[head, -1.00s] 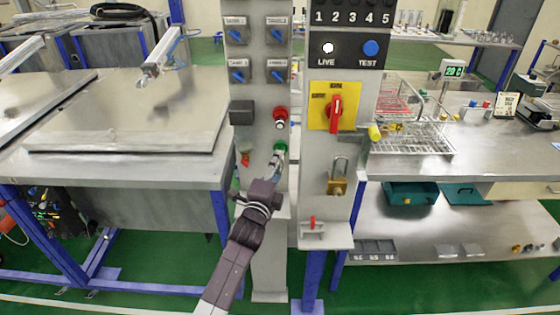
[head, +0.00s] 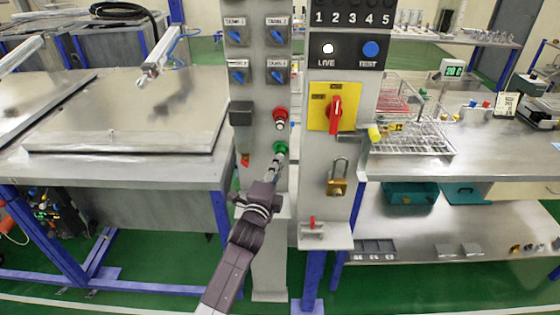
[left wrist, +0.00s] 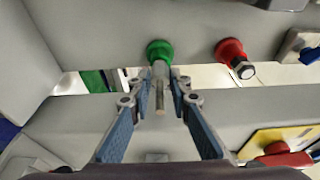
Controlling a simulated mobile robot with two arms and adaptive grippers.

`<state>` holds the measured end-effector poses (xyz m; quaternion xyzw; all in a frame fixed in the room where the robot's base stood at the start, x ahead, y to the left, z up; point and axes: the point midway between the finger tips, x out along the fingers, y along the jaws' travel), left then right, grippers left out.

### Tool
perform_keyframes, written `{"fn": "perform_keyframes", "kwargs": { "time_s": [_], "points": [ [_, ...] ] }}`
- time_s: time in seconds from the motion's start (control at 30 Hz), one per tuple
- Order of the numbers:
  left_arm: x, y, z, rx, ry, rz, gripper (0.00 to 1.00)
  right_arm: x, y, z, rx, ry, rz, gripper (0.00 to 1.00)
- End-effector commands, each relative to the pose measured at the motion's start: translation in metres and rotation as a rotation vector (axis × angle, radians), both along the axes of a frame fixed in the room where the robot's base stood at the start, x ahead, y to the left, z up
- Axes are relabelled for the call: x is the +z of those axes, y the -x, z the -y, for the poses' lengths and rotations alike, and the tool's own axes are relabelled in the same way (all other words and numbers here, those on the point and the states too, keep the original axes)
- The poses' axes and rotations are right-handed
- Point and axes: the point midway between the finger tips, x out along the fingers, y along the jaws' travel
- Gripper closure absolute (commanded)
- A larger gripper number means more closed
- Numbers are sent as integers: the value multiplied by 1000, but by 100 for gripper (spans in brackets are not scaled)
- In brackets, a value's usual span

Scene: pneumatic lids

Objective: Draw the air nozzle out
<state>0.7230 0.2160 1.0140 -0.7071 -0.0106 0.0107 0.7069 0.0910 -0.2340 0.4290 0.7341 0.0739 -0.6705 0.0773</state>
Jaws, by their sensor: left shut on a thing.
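The air nozzle (left wrist: 160,75) is a slim grey metal piece in the left wrist view. It lines up with the green round fitting (left wrist: 159,50) on the grey panel; I cannot tell whether it is still seated in it. The same green fitting (head: 280,147) is on the grey column in the head view. My left gripper (head: 276,163) is shut on the nozzle, just below and in front of the fitting. Its two fingertips (left wrist: 161,82) flank the nozzle in the left wrist view. My right gripper is not in view.
A red round fitting (head: 280,113) sits just above the green one. A dark box (head: 241,112) is to the left. The yellow plate with a red handle (head: 336,106) and a brass padlock (head: 337,187) are to the right. Metal benches flank the column.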

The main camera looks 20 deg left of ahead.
Motion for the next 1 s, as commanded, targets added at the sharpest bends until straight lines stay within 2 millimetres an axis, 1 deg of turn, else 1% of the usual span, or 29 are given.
{"fn": "perform_keyframes", "kwargs": {
  "time_s": [0.8, 1.0],
  "points": [
    [0, 24, 7, -1, 1, -1, 100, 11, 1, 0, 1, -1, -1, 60],
    [0, 27, 8, 0, 0, -1, 100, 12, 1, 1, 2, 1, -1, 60]
  ]
}}
